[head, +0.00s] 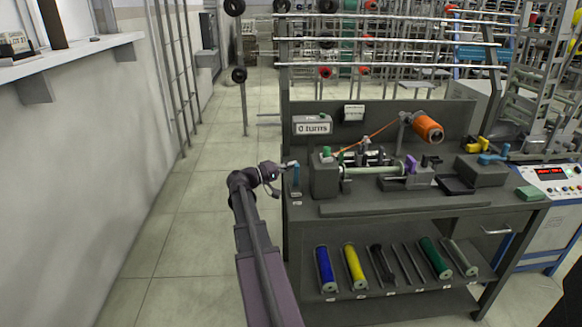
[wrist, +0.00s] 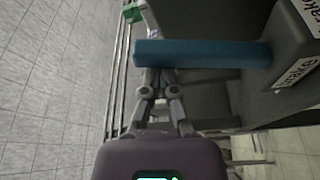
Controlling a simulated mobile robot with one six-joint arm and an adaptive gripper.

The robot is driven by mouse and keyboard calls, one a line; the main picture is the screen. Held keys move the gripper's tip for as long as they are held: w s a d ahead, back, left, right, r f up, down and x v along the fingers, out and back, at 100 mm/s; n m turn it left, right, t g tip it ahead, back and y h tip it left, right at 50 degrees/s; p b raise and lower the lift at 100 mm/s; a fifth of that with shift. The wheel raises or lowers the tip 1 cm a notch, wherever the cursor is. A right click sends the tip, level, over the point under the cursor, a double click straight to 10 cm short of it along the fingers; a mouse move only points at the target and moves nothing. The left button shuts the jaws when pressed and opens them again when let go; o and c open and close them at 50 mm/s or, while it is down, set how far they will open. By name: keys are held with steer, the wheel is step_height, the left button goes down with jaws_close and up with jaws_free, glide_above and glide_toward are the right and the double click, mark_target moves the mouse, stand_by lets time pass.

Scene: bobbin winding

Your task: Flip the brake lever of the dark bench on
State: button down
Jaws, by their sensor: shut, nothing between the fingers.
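The dark bench (head: 400,209) stands right of centre in the head view. Its brake lever (head: 296,180) is a blue bar standing roughly upright at the bench's left end. In the wrist view the lever (wrist: 200,53) reaches left from a dark box with "Brake" labels (wrist: 297,40). My gripper (head: 288,165) is shut and empty, close to the lever's upper end. In the wrist view my gripper's fingertips (wrist: 160,75) are at the lever's free half, and the lever partly hides them. I cannot tell whether they touch it.
A display reading "0 turns" (head: 313,128), an orange spool (head: 428,128) and a winding spindle (head: 372,170) are on the bench. Several coloured rolls (head: 355,265) lie on its lower shelf. A white wall (head: 85,150) stands far left. The floor between (head: 185,230) is clear.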

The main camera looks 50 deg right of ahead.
stand_by(0.3)
steer(key=w+a, duration=0.5)
steer(key=w, duration=0.2)
steer(key=shift+w+a, duration=0.3)
stand_by(0.4)
steer(key=shift+r, duration=0.1)
stand_by(0.4)
